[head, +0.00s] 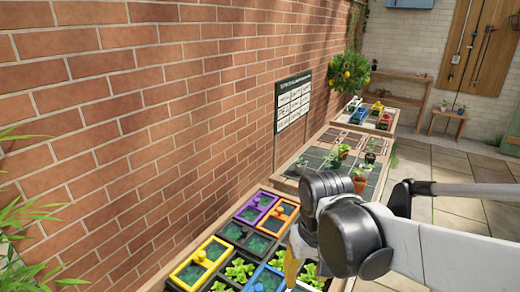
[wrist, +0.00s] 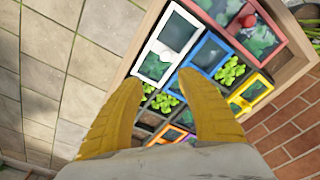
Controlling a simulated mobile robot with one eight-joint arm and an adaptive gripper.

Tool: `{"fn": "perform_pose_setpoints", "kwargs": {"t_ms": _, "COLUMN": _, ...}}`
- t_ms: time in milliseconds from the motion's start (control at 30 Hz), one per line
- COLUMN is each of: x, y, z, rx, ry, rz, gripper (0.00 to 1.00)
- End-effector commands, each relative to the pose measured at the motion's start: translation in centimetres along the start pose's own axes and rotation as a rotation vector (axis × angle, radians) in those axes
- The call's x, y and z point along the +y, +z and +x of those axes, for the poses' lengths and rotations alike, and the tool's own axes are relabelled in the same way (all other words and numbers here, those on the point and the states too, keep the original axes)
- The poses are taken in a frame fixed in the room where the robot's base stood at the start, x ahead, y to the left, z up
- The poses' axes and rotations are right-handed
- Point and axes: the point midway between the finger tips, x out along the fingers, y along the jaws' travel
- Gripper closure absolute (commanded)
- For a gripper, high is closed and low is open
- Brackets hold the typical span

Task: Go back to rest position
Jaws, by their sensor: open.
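My gripper (wrist: 160,92) is open and empty in the wrist view, with its two yellow fingers spread apart. It is above a planter box (wrist: 146,28) with colored frames, and no finger visibly holds anything. In the head view one yellow finger of my gripper (head: 290,266) shows at the bottom, over the near end of the box. The rest of the gripper is hidden by my arm or cut off by the picture's edge.
The box holds purple (head: 256,208), yellow (head: 200,262) and blue (head: 265,280) frames and leafy plants (head: 240,270). White (wrist: 165,50) and red (wrist: 268,50) frames show in the wrist view. A brick wall (head: 150,120) runs along the left. Paving (head: 450,215) is open at right.

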Motion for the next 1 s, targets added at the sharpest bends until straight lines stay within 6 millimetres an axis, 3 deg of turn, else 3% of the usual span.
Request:
{"fn": "perform_pose_setpoints", "kwargs": {"t_ms": 200, "x": 3.6, "y": 3.1, "z": -3.2, "rx": 0.245, "ry": 0.015, "rz": 0.08, "gripper": 0.55}}
{"fn": "perform_pose_setpoints", "kwargs": {"t_ms": 433, "x": 6.0, "y": 5.4, "z": -4.8, "rx": 0.457, "ry": 0.048, "rz": 0.141, "gripper": 0.55}}
{"fn": "perform_pose_setpoints", "kwargs": {"t_ms": 1000, "x": 6.8, "y": 6.0, "z": -5.1, "rx": 0.526, "ry": 0.062, "rz": 0.157, "gripper": 0.55}}
